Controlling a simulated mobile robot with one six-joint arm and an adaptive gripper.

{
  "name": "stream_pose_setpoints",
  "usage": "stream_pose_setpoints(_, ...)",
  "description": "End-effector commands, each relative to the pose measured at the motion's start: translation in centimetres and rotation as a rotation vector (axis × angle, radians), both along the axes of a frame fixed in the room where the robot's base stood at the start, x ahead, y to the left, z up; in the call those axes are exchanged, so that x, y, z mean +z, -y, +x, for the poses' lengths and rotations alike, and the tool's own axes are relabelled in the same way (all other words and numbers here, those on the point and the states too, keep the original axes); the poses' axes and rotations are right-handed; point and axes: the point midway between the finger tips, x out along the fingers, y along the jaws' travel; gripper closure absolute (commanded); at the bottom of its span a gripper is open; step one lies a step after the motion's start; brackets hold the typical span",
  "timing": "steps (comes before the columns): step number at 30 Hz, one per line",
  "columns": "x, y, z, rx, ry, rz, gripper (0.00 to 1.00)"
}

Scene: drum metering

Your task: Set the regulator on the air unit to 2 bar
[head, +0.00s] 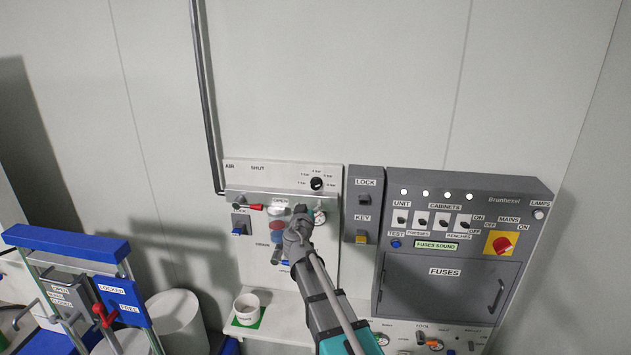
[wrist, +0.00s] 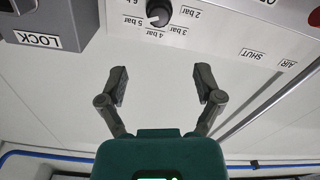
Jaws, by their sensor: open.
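The air unit (head: 290,176) is a pale panel on the wall, with a row of fittings along its lower part. Its regulator is a round black knob (head: 317,184) at the panel's upper right, ringed by bar labels. In the wrist view the knob (wrist: 158,13) shows upside down at the top edge, partly cut off, with labels from 2 bar to 6 bar. A white mark on it seems to face the 4 to 5 bar side, but I cannot tell exactly. My gripper (wrist: 161,82) is open and empty, apart from the knob. In the head view my gripper (head: 299,213) appears just below the knob.
A grey lock and key box (head: 363,205) and a fuse cabinet (head: 455,235) stand right of the unit. A red-handled valve (head: 250,207) and a gauge (head: 320,216) sit below the knob. A white mug (head: 247,307) stands on the shelf below. The wall above is clear.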

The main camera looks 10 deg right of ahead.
Motion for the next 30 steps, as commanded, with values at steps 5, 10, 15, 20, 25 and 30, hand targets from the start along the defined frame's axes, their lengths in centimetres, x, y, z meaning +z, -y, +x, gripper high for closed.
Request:
stream_pose_setpoints(5,-0.1,0.0,0.0,0.0,0.0,0.0,0.16)
stream_pose_setpoints(10,-0.1,0.2,0.1,-0.002,0.0,0.0,0.16)
stream_pose_setpoints(15,-0.1,0.4,0.8,-0.003,-0.001,0.0,0.16)
stream_pose_setpoints(20,-0.1,0.8,2.2,-0.003,-0.001,0.0,0.16)
stream_pose_setpoints(25,-0.1,1.5,4.4,-0.003,-0.001,0.0,0.16)
stream_pose_setpoints(30,-0.1,2.3,7.0,-0.002,-0.001,0.0,0.16)
